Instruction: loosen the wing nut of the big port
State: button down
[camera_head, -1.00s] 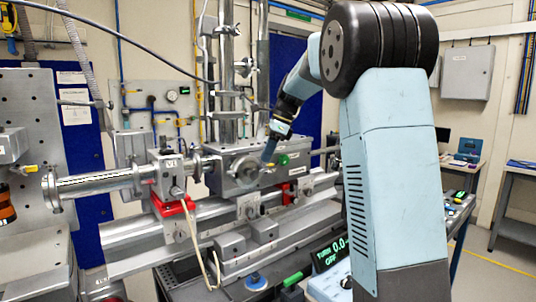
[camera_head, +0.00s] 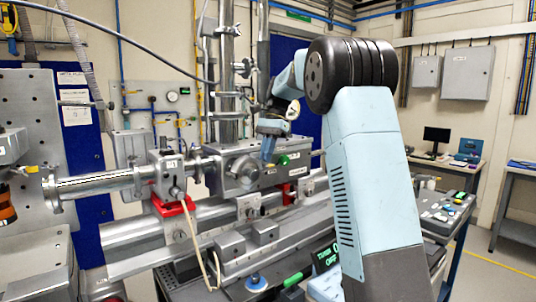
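The metal chamber box (camera_head: 228,162) stands on the rail in the middle of the view. A large round port (camera_head: 243,171) is on its front face. I cannot make out the wing nut at this size; my gripper may cover it. My gripper (camera_head: 267,158) points down in front of the chamber's upper front, just right of the round port. Its blue fingers look close together, but whether they are open or shut, or touching anything, is too small to tell. A green-tipped part (camera_head: 284,160) shows just right of the fingers.
A beam pipe (camera_head: 95,184) with a valve block (camera_head: 168,174) on a red mount joins the chamber from the left. A display (camera_head: 326,258) at the bench's front is partly hidden by my arm. A cable hangs in front of the rail. A side table (camera_head: 445,208) stands right.

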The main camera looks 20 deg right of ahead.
jog(key=n+h, duration=0.1)
jog(key=n, duration=0.3)
jog(key=n+g+h, duration=0.1)
jog(key=n+h, duration=0.1)
jog(key=n, duration=0.3)
jog(key=a+n+h, duration=0.1)
jog(key=n, duration=0.3)
jog(key=shift+w+f+n+h, duration=0.1)
jog(key=shift+w+n+h, duration=0.15)
jog(key=shift+n+h, duration=0.05)
jog(key=shift+g, duration=0.3)
jog(key=c, duration=1.6)
grip_release()
